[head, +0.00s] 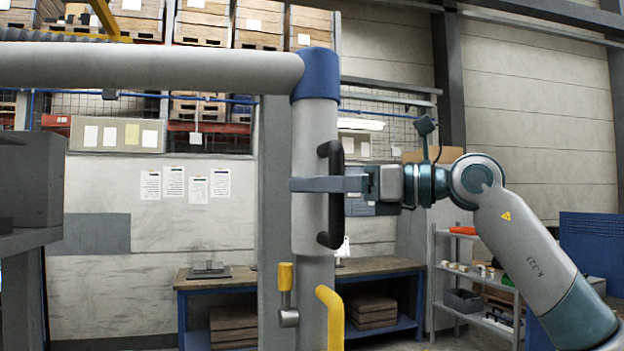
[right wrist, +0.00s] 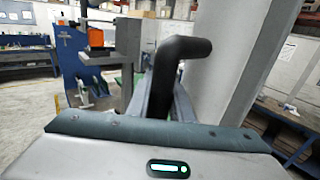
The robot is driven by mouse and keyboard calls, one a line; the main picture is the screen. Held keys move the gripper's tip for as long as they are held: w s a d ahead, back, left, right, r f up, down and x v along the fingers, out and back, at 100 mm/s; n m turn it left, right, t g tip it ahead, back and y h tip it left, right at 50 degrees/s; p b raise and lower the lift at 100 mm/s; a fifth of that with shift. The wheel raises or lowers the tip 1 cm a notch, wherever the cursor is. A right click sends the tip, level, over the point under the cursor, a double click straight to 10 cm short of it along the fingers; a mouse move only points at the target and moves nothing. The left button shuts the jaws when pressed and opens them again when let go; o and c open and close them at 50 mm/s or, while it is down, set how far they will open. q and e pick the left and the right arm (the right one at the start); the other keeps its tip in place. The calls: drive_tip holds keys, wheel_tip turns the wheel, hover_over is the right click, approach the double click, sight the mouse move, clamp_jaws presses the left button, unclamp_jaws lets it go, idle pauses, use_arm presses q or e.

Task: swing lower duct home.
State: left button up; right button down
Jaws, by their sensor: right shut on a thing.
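The duct's long grey tube (head: 150,68) runs level across the top left of the head view and ends at a blue collar (head: 316,75). A pale grey upright section (head: 308,225) hangs below the collar. A black bar handle (head: 335,225) is fixed to its right side; it also shows in the right wrist view (right wrist: 186,48). My right gripper (head: 335,184) comes from the right and is shut on the handle's middle. A finger hides part of the handle and duct. My left gripper is out of view.
A yellow-topped lever (head: 285,277) and a curved yellow handle (head: 331,310) are low on the grey post below the duct. A grey block (head: 30,180) stands at the left edge. A workbench (head: 375,267) and a shelf unit (head: 480,275) are behind.

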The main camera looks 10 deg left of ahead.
drive_tip(key=shift+s+d, duration=0.1)
drive_tip(key=shift+s, duration=0.25)
drive_tip(key=c, duration=1.6)
unclamp_jaws()
